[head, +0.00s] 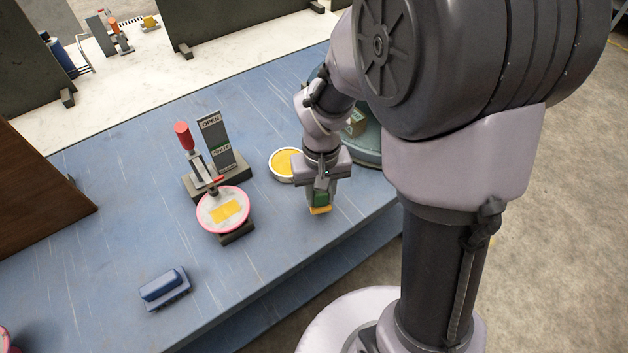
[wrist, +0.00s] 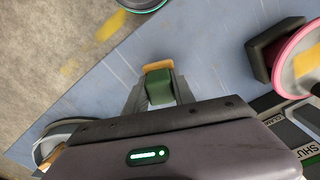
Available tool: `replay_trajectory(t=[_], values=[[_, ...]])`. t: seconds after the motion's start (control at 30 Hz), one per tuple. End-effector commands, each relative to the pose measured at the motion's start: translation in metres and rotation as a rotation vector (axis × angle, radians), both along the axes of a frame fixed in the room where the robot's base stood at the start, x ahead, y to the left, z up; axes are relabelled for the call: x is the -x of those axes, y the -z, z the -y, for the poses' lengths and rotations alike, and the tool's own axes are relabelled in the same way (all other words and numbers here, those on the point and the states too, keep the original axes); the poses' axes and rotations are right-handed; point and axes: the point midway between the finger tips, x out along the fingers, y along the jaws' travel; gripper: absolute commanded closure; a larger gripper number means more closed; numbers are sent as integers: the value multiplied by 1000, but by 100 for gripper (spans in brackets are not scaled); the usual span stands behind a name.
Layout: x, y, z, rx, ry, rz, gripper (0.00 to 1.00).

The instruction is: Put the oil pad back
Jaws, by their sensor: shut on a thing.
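The oil pad seems to be the green block with an orange-yellow face, held in my gripper (head: 321,193). In the head view its orange face (head: 319,210) points down above the blue bench, near the front edge. In the wrist view the green block (wrist: 159,92) sits between both fingers. I cannot tell whether it touches the bench. A round white-rimmed dish with a yellow inside (head: 284,166) stands just left of my gripper. The pink-rimmed spool (head: 240,194) with a yellow patch on its face sits further left, on its stand.
A red-handled lever clamp (head: 184,140) and a sign (head: 218,142) reading OPEN and SHUT stand behind the spool. A blue block (head: 165,288) lies at front left. A round green tray (head: 371,155) is partly behind my arm. Bare bench lies between spool and gripper.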

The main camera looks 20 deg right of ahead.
Motion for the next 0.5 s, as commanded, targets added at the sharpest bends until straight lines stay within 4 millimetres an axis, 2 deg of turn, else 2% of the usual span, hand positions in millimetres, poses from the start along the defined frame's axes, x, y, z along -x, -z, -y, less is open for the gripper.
replay_trajectory(t=[0.03,0.1,0.3,0.47,0.5], values=[[1,16,0,0,0,-3,100],[1,27,0,0,-1,-3,100],[1,23,0,0,0,-1,100],[1,28,0,0,0,-1,100],[1,27,0,0,0,-1,62]])
